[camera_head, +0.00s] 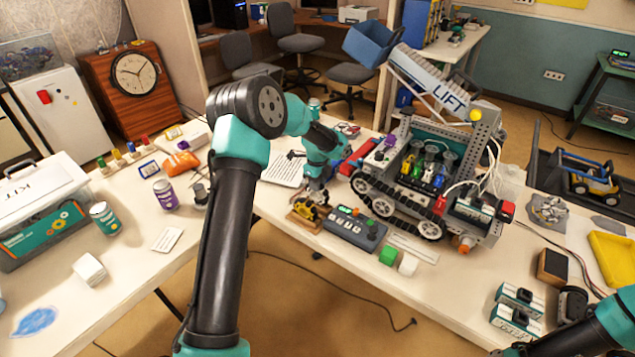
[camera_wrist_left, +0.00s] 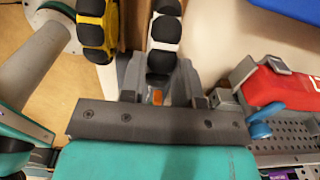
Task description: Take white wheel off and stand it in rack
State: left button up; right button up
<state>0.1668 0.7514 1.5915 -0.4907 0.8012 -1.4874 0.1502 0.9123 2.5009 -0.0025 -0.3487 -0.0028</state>
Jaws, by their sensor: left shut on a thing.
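My left gripper (camera_head: 316,196) is low over the small wooden rack (camera_head: 301,222) at the table's front edge. In the left wrist view the gripper (camera_wrist_left: 160,88) is shut on a white wheel (camera_wrist_left: 164,32) with black tread blocks, held on edge between its fingers. A yellow wheel (camera_wrist_left: 96,25) with the same tread stands beside it, apart from it; in the head view this yellow wheel (camera_head: 311,210) is at the rack. The held wheel is mostly hidden in the head view, and I cannot tell whether it touches the rack. My right gripper is out of view.
The grey tracked robot model (camera_head: 440,185), with other white wheels (camera_head: 383,207), stands right of the rack. A button box (camera_head: 355,227) is close beside the rack. A red part (camera_wrist_left: 280,85) is near the gripper.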

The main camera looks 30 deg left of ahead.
pick_arm(q)
jog(key=shift+f, duration=0.95)
dwell(0.8)
jog(key=o, duration=1)
jog(key=shift+c, duration=0.2)
jog(key=shift+r, duration=0.1)
jog(key=shift+r, duration=3.4)
